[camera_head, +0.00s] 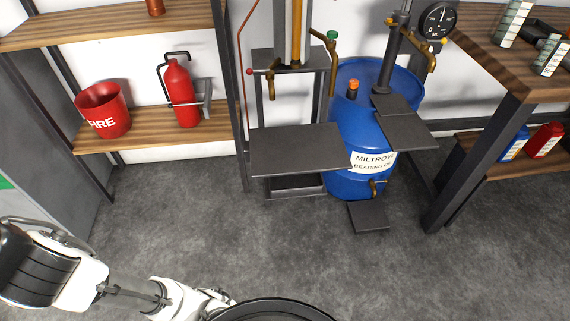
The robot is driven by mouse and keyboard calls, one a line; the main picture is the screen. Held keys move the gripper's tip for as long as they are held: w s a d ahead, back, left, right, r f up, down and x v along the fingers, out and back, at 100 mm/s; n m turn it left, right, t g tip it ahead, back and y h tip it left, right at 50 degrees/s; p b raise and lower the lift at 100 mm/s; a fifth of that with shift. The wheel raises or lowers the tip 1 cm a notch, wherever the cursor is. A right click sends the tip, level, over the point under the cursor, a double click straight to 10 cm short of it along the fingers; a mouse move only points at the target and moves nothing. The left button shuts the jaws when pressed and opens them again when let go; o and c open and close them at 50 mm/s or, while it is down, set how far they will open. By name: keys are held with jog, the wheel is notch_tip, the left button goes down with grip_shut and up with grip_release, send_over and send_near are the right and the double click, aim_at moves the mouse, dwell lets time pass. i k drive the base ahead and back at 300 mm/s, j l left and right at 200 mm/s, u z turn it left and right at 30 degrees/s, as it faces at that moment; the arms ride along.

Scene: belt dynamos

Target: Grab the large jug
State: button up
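I cannot make out a thing that is plainly a large jug. My white arm reaches in from the lower left, and its far end runs behind a dark round rim at the bottom edge. No gripper fingers can be made out. A blue container (514,145) and a red container (545,140) with pale labels stand on the lower right shelf, partly cut off or covered. A large blue drum (347,130) labelled as bearing oil stands upright at the back centre.
A dark flat platform (297,146) juts out before the drum, with a smaller plate (369,216) low down. The left shelf (150,137) holds a red fire bucket (103,110) and extinguisher (180,92). A right workbench (500,60) holds pale containers. The grey floor is clear.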

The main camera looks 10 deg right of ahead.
aim_at(515, 15)
jog(key=z, duration=1.3)
jog(key=i+l+u, duration=0.25)
jog(key=i, duration=0.15)
jog(key=i+l+u, duration=0.2)
jog(key=i, duration=0.2)
